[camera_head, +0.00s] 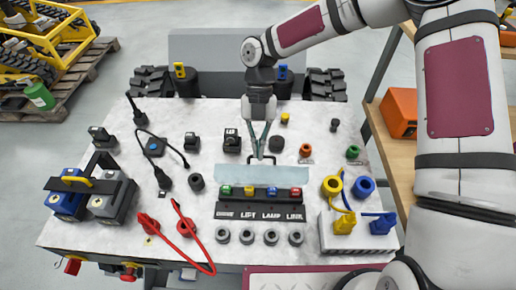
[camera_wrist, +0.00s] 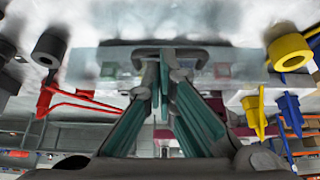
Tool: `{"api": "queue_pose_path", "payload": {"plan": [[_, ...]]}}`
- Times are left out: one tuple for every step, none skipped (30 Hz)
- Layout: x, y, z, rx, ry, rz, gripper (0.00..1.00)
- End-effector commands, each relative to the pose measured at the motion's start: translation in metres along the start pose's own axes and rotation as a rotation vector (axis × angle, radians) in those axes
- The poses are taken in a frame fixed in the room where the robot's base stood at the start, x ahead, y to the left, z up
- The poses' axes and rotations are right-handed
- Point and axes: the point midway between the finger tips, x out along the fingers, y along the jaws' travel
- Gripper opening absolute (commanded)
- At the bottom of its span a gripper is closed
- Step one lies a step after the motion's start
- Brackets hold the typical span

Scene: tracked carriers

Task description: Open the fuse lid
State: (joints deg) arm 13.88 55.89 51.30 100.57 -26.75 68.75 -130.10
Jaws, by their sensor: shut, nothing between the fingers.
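The fuse lid (camera_head: 240,174) is a pale, see-through panel on the tabletop behind a row of coloured fuses (camera_head: 260,191). A dark bar handle (camera_head: 276,156) stands at its far edge. In the wrist view the lid (camera_wrist: 235,62) spans the upper middle, with the grey handle (camera_wrist: 190,50) across it. My gripper (camera_head: 259,156) points down at the handle. Its teal fingers converge at the tips (camera_wrist: 160,72), which are shut and empty. The tips overlap the handle in view; I cannot tell whether they touch it. The lid's tilt is unclear.
A black label strip (camera_head: 260,211) and several grey round sockets (camera_head: 247,236) lie in front. Red cables (camera_head: 184,228) are left. A white block with yellow and blue plugs (camera_head: 343,224) is right. Black connectors (camera_head: 191,141) stand on the left. Bare tabletop (camera_head: 110,222) shows front left.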

Motion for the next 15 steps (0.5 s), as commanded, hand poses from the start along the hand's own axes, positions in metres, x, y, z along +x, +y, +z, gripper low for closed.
{"api": "queue_pose_path", "payload": {"plan": [[0.001,0.0,0.005,0.0,-0.002,0.0,0.0],[0.001,0.0,0.006,0.0,-0.002,0.0,0.0],[0.002,0.0,0.008,0.0,-0.003,0.0,0.0],[0.002,0.0,0.009,0.0,-0.003,0.0,0.0],[0.002,0.0,0.01,0.0,-0.003,0.0,0.0],[0.002,0.0,0.011,0.0,-0.003,0.0,0.0],[0.002,0.0,0.012,0.0,-0.003,0.0,0.0],[0.002,0.0,0.013,0.0,-0.003,0.0,0.0],[0.003,0.0,0.014,0.0,-0.003,0.0,0.0],[0.003,0.0,0.014,0.0,-0.003,0.0,0.0],[0.003,0.0,0.015,0.0,-0.003,0.0,0.0],[0.003,0.0,0.016,0.0,-0.003,0.0,0.0],[0.003,0.0,0.016,0.0,-0.003,0.0,0.0],[0.003,0.0,0.017,0.0,-0.003,0.0,0.0],[0.003,0.0,0.017,0.0,-0.003,0.0,0.0]]}}
